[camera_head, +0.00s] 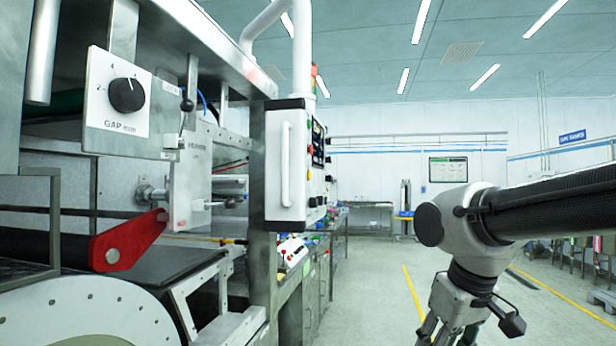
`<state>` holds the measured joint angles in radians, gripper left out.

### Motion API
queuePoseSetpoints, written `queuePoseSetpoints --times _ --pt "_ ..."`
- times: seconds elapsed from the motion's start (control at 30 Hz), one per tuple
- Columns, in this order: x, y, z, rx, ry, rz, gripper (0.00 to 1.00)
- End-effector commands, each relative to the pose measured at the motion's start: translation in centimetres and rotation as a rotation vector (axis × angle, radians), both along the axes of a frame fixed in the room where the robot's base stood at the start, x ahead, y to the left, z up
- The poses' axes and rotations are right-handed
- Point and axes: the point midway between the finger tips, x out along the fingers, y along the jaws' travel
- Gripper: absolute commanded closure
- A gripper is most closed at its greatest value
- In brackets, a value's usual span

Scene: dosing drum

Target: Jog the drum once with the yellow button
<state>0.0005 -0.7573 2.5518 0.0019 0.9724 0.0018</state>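A white control cabinet (290,165) hangs at the middle left, with a handle on its front. Its button face (318,165) is turned right and seen at a steep angle. The drum (80,318) appears to be the large round body with a pale end plate at lower left, partly cut off by the frame. My gripper (455,334) hangs at the lower right, well apart from the cabinet. Its fingertips are cut off by the bottom edge.
A gap-dial plate (118,92) with a black knob juts out at upper left. A red lever arm (125,241) sits below. A small white box (291,252) with red spots is on the bench behind the cabinet. Open floor (375,290) lies between machine and arm.

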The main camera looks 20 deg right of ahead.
Motion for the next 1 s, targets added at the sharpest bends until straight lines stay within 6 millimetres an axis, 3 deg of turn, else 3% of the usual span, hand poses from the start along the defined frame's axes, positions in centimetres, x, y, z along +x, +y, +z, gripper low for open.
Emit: queuePoseSetpoints --times 0.4,0.6,1.0 --pt "0.0 0.0 0.0 0.0 0.0 0.0 0.65" --pt "0.0 0.0 0.0 0.0 0.0 0.0 1.0" --pt "0.0 0.0 0.0 0.0 0.0 0.0 1.0"
